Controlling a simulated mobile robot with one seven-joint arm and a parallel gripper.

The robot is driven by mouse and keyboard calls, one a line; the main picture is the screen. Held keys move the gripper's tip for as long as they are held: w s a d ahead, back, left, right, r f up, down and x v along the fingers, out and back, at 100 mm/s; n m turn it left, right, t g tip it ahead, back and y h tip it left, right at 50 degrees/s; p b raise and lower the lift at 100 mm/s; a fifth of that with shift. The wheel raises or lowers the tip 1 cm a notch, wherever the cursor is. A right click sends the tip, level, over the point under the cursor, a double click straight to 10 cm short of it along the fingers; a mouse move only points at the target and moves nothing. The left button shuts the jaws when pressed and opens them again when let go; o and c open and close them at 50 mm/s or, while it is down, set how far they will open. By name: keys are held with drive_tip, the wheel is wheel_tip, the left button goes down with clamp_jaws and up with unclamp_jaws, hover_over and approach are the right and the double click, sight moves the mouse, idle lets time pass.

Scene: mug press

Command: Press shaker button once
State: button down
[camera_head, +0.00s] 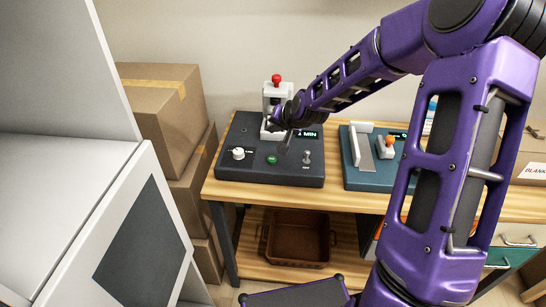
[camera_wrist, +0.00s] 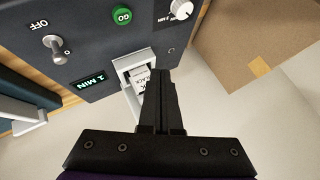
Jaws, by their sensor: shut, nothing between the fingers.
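The shaker (camera_head: 232,160) is a dark grey box on the wooden table. Its round green button (camera_head: 272,160) sits on the front part of the top; in the wrist view the button (camera_wrist: 122,15) reads GO. My gripper (camera_head: 284,149) is shut and empty, above the shaker and behind the button. In the wrist view its fingers (camera_wrist: 160,74) are together, apart from the button and in front of a white frame (camera_wrist: 127,66) holding a partly hidden white labelled piece. A lit display (camera_wrist: 90,82) reads 1 MIN.
A white knob (camera_head: 238,153) and a toggle switch (camera_head: 307,157) marked OFF flank the button. A white upright with a red ball (camera_head: 276,78) stands behind. A teal device (camera_head: 365,178) is to the right; cardboard boxes (camera_head: 160,110) are to the left.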

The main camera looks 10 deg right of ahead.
drive_tip(key=shift+f, duration=0.1)
drive_tip(key=b, duration=0.3)
hover_over(273, 161)
wheel_tip(273, 161, down, 7)
drive_tip(key=shift+s+f, duration=0.1)
drive_tip(key=shift+f, duration=0.1)
drive_tip(key=shift+f+b, duration=0.5)
drive_tip(key=shift+f, duration=0.15)
drive_tip(key=shift+f, duration=0.1)
idle(1.5)
drive_tip(key=shift+f+b, duration=0.3)
drive_tip(key=shift+f+b, duration=0.4)
drive_tip(key=shift+f, duration=0.1)
idle(0.6)
drive_tip(key=shift+r, duration=0.15)
drive_tip(key=shift+r+p, duration=0.7)
drive_tip(key=shift+r, duration=0.1)
